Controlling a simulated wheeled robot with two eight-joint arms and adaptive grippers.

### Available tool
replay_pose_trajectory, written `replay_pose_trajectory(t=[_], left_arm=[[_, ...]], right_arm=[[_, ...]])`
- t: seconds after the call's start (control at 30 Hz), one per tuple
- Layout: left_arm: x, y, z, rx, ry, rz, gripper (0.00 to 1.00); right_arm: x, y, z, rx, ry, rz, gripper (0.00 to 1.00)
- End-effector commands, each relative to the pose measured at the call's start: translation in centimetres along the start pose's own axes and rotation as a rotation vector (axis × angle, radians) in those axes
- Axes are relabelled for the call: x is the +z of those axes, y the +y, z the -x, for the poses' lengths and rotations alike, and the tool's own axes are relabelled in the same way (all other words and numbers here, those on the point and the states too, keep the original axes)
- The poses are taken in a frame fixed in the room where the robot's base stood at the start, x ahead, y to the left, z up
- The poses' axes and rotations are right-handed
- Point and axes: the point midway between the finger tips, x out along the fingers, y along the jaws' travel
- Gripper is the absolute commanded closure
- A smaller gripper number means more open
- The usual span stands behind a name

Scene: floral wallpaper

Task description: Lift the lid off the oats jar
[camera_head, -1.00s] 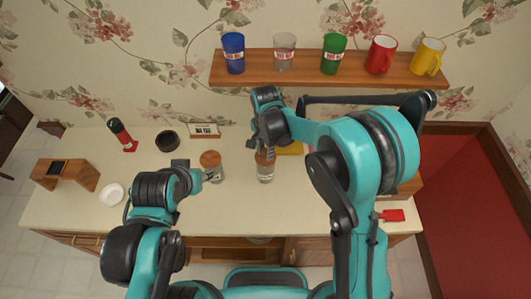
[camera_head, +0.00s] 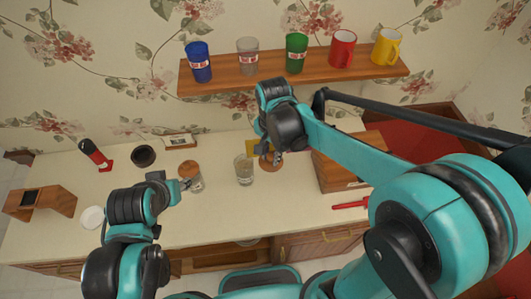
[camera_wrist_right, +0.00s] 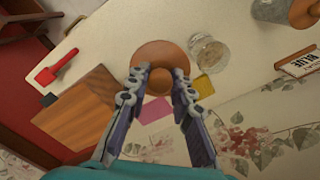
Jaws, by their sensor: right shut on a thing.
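The round wooden lid (camera_wrist_right: 162,54) is between the fingertips of my right gripper (camera_wrist_right: 160,86), which is shut on its knob. The lid also shows in the head view (camera_head: 272,161), below the right gripper (camera_head: 281,140) and right of the open glass jar (camera_head: 244,171). That jar stands upright on the counter with pale contents; the wrist view shows its open top (camera_wrist_right: 207,52). No readable label marks it as oats. A second glass jar (camera_head: 194,183) keeps its wooden lid. My left gripper (camera_head: 182,185) is beside it; its fingers are too small to judge.
A wooden box (camera_head: 345,165) and a red utensil (camera_head: 350,205) are on the right of the counter. A black bowl (camera_head: 143,156) and a small sign (camera_head: 180,141) are at the back left. A shelf (camera_head: 295,71) with cups and mugs hangs above.

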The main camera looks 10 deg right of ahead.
Motion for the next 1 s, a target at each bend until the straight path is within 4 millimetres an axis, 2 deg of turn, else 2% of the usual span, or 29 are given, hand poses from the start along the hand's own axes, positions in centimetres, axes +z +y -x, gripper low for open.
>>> replay_pose_trajectory(t=[1.0], left_arm=[[-1.5, 0.0, 2.1, 0.000, 0.000, 0.000, 0.60]], right_arm=[[0.0, 0.0, 3.4, 0.000, 0.000, 0.000, 1.00]])
